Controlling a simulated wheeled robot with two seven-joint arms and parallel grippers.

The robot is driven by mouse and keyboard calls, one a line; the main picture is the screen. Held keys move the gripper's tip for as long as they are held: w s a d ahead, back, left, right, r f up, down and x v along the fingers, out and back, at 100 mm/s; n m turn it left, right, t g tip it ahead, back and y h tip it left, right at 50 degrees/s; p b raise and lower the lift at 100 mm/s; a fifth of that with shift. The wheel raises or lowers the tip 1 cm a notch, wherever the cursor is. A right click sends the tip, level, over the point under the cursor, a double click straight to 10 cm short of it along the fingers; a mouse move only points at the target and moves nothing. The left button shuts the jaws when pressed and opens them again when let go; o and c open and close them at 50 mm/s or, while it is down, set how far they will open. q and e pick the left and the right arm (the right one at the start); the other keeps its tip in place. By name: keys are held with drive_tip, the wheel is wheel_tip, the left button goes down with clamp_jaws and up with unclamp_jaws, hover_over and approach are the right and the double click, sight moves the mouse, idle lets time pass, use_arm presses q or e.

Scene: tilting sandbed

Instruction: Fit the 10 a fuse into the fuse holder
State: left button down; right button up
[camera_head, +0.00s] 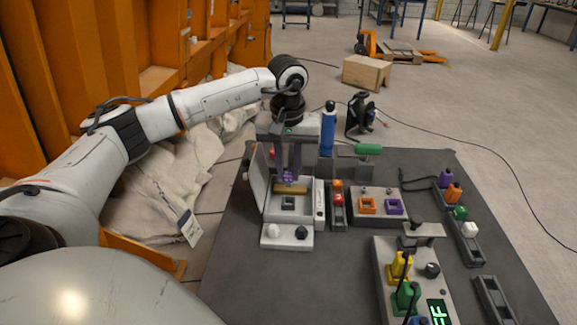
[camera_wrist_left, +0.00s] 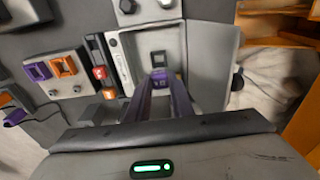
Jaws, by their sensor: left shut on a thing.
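The fuse holder is a light grey box (camera_head: 268,213) with its lid (camera_head: 256,183) standing open on the left and a dark square socket (camera_head: 288,202) inside. The socket also shows in the wrist view (camera_wrist_left: 158,57). My left gripper (camera_head: 290,180) points down into the box. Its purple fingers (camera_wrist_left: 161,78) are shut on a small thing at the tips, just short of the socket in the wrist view. It seems to be a fuse, but its colour and rating are mostly hidden. A yellow strip (camera_head: 291,188) shows by the fingertips. My right gripper is out of view.
A narrow rack (camera_head: 339,216) beside the box holds an orange (camera_head: 337,185) and a red piece (camera_head: 338,199). A plate with orange and purple sockets (camera_head: 377,205) lies right of it. A blue cylinder (camera_head: 327,130) stands behind. The front left tabletop is clear.

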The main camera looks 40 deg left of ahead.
sight(288, 181)
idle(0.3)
use_arm(q)
drive_tip(key=shift+r, duration=0.1)
drive_tip(key=shift+f+b, duration=0.4)
drive_tip(key=shift+f, duration=0.85)
drive_tip(key=shift+f+b, duration=0.35)
drive_tip(key=shift+f, duration=0.65)
drive_tip(key=shift+f+b, duration=0.3)
drive_tip(key=shift+f, duration=0.4)
